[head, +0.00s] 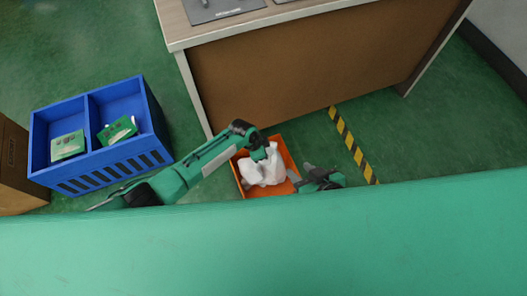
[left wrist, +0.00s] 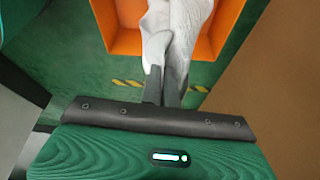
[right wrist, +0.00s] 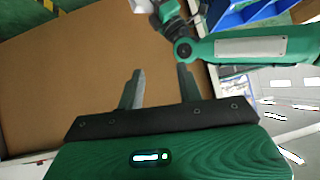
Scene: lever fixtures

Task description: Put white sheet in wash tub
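The orange wash tub (head: 268,191) stands on the floor in front of the brown desk panel. It also shows in the left wrist view (left wrist: 121,42). The crumpled white sheet (head: 265,172) hangs from my left gripper (head: 262,157) over the tub, within its outline. In the left wrist view the sheet (left wrist: 182,38) is pinched between the two close-set fingers. I cannot tell whether it touches the tub's bottom. My right gripper (head: 296,178) is by the tub's right side. In the right wrist view its fingers (right wrist: 160,88) are apart with nothing between them.
A blue crate (head: 115,165) with green-and-white packets stands on the left, beside a brown box (head: 14,165). The desk (head: 300,75) stands close behind the tub. Yellow-black floor tape (head: 347,138) runs to the right. The green floor between crate and desk is clear.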

